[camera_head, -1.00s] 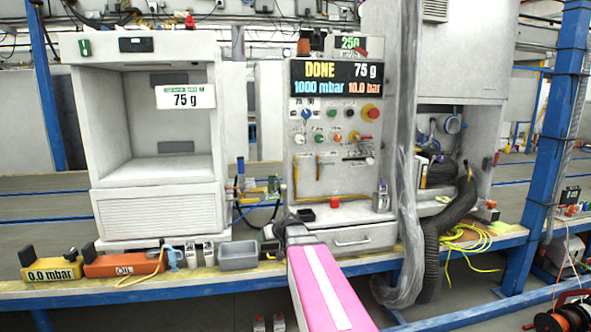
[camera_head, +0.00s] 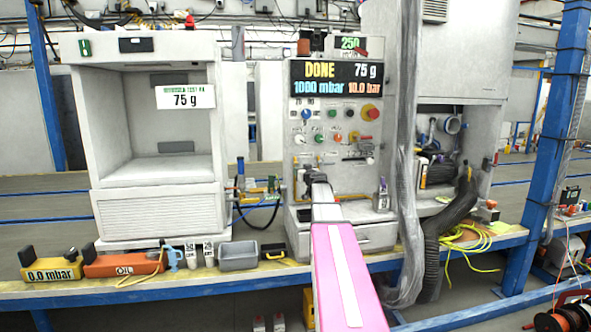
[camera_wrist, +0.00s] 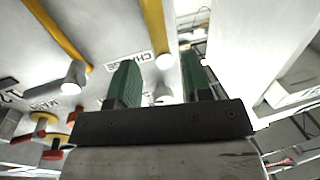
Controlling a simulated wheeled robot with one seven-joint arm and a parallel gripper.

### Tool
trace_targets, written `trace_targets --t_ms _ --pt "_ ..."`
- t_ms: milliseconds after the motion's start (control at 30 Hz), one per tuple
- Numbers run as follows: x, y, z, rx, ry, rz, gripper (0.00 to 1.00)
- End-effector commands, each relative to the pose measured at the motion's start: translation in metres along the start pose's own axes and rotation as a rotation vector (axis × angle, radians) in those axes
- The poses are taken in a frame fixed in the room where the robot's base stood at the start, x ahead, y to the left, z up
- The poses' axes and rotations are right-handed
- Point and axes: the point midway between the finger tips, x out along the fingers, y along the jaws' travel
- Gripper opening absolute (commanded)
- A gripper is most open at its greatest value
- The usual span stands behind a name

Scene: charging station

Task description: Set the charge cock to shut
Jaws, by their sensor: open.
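The grey charging panel (camera_head: 340,115) stands at the middle of the head view, with a lit display reading DONE, 75 g, 1000 mbar and 10.0 bar. In the wrist view a CHARGE label (camera_wrist: 128,60) sits beside a yellow pipe (camera_wrist: 154,25). A pale rounded fitting (camera_wrist: 163,92) shows between the fingertips, probably part of the charge cock; its handle angle cannot be made out. My gripper (camera_wrist: 160,85) has two green fingers, spread apart and holding nothing that I can see. In the head view my gripper (camera_head: 316,177) is at the panel's lower left and hides the cock there.
A ribbed black hose (camera_head: 440,225) and a grey wrapped column (camera_head: 405,180) stand right of the panel. A grey bin (camera_head: 238,255) lies on the bench's front edge.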

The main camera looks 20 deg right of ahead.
Motion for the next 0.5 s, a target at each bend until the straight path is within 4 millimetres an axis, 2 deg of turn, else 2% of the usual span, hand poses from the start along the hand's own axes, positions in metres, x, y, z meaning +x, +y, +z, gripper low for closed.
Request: trace_targets --t_ms 33,300,500 --pt "0.013 0.002 0.0 0.0 0.0 0.0 0.45" --pt "0.059 0.0 0.0 0.0 -0.001 -0.002 0.45" --pt "0.071 0.0 0.0 0.0 -0.001 -0.001 0.45"
